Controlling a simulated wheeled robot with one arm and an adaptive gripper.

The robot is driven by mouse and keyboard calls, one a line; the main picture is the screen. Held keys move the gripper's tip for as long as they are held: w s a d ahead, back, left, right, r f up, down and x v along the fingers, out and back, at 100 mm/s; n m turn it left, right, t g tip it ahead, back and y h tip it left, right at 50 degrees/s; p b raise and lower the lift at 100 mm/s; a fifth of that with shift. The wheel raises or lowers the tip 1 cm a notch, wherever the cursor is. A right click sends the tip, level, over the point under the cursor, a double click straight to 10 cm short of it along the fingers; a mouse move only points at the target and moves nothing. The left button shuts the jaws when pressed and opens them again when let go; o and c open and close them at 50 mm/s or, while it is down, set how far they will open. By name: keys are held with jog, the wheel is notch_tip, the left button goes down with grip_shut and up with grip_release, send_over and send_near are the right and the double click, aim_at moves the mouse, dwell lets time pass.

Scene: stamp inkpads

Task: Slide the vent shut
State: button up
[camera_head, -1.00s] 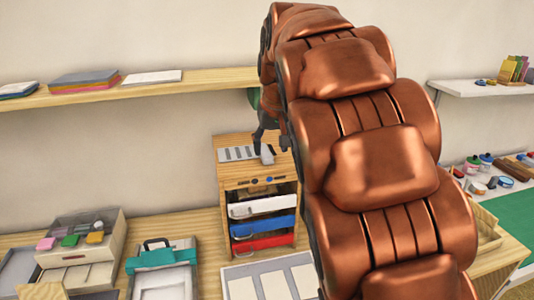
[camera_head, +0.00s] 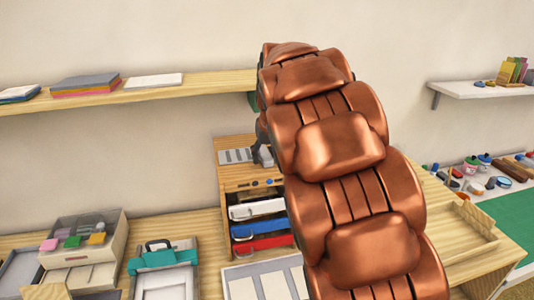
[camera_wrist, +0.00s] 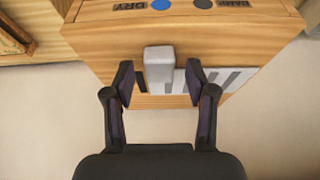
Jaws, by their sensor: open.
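The vent is a pale slotted plate (camera_wrist: 205,80) on top of a wooden cabinet (camera_wrist: 105,35); it also shows in the head view (camera_head: 234,156). A grey block-like knob (camera_wrist: 159,64) stands up from the plate, over its slots. My gripper (camera_wrist: 157,82) is open, with one dark finger on each side of the knob and a small gap visible on both sides. In the head view my copper arm hides most of the gripper and part of the cabinet top. The cabinet front has a blue dot by "DRY" and a dark dot by "DAMP".
White, blue (camera_head: 262,227) and red drawers sit in the cabinet below the vent. A wall shelf (camera_head: 190,80) runs behind to the left. A clear-lidded box (camera_head: 85,235) and a teal-clipped board (camera_head: 162,258) stand on the left table.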

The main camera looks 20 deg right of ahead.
jog(key=shift+w+f, duration=0.15)
jog(key=shift+f, duration=0.1)
jog(key=shift+c, duration=0.3)
grip_shut()
